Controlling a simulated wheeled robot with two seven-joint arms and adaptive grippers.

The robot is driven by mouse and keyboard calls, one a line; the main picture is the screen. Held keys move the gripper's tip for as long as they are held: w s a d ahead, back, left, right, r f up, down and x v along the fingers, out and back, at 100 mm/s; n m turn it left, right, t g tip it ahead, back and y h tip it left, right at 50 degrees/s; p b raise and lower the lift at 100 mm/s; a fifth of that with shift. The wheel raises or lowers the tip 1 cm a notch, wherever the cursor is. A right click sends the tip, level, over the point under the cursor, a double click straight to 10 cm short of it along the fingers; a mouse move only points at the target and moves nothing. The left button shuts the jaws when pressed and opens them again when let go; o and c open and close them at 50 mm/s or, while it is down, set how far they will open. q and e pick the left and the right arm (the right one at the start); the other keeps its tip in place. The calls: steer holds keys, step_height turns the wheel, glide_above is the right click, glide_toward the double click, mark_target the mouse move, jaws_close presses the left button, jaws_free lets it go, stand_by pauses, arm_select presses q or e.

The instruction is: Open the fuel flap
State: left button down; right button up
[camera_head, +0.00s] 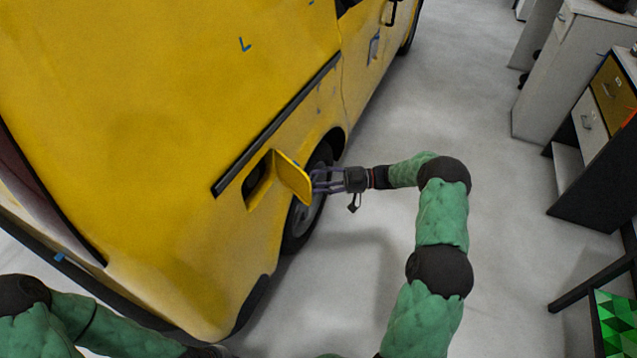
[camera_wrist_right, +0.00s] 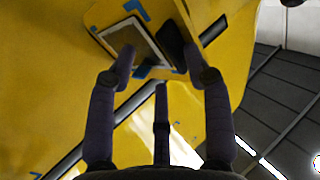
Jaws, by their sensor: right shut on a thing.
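The yellow fuel flap (camera_head: 293,178) stands swung out from the side of the yellow van (camera_head: 150,120). The dark fuel recess (camera_head: 259,180) shows open beside it. My right gripper (camera_head: 316,181) is at the flap's outer edge, with its fingers closed on it. In the right wrist view, the fingers of this gripper (camera_wrist_right: 158,62) reach up toward the yellow bodywork; the exact contact is hard to make out there. My left arm shows at the lower left of the head view, and its gripper is not visible.
The van's rear wheel (camera_head: 304,212) is just below and behind the flap. A black trim strip (camera_head: 275,125) runs along the van's side. Grey floor (camera_head: 480,90) is free to the right. Cabinets (camera_head: 590,120) stand at the far right.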

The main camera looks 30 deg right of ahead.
steer(key=v, duration=1.1)
steer(key=shift+d, duration=0.15)
steer(key=shift+s, duration=0.1)
